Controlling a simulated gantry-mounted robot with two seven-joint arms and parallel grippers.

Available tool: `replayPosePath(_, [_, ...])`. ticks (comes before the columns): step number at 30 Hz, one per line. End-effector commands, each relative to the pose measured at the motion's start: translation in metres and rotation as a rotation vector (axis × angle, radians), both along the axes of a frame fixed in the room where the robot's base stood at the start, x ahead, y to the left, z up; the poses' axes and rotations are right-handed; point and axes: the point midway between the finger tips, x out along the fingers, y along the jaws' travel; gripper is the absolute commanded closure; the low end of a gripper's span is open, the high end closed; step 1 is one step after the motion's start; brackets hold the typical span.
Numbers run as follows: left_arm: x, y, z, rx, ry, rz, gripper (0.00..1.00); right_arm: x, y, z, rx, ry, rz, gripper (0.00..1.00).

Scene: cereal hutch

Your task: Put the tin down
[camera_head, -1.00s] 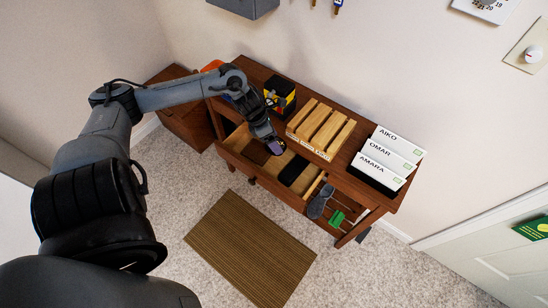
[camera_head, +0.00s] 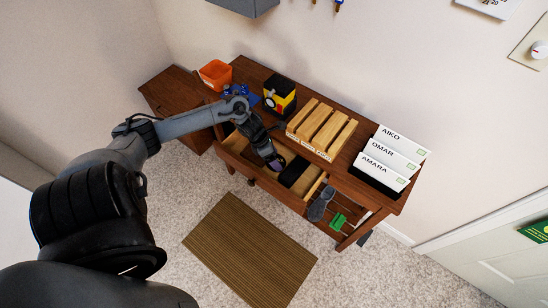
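My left arm comes in from the left, and its gripper (camera_head: 275,161) is over the open drawer (camera_head: 232,158) of the wooden hutch. The gripper points down, at the left of a black item (camera_head: 293,172) lying in the drawer. A small purplish-grey patch shows at the gripper's end. I cannot tell whether it is the tin or part of the gripper. The fingers are too small and hidden to read. No tin can be made out clearly. My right gripper is not in view.
On the hutch top (camera_head: 345,172) stand an orange bin (camera_head: 215,74), a yellow-black object (camera_head: 280,97), a wooden slatted rack (camera_head: 321,130) and white name cards (camera_head: 390,160). A grey brush (camera_head: 320,205) and a green-headed item (camera_head: 338,221) are at the lower right. A brown mat (camera_head: 250,248) lies on the floor.

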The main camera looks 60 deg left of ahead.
Motion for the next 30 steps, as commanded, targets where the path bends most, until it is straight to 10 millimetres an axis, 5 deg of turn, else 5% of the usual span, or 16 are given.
replayPosePath(7, [0.0,0.001,0.0,0.001,0.001,0.0,0.56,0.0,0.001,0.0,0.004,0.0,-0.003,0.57])
replayPosePath(8, [0.0,0.001,0.0,0.001,0.002,0.0,0.16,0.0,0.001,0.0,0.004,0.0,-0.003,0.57])
replayPosePath(11, [0.0,0.0,0.0,0.001,0.002,0.0,0.01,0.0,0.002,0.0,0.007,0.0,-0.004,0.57])
replayPosePath(22, [-0.002,0.003,0.006,0.002,0.001,0.001,0.0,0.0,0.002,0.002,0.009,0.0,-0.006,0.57])
replayPosePath(30, [-0.016,0.014,0.043,0.006,0.004,-0.002,0.0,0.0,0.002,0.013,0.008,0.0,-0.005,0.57])
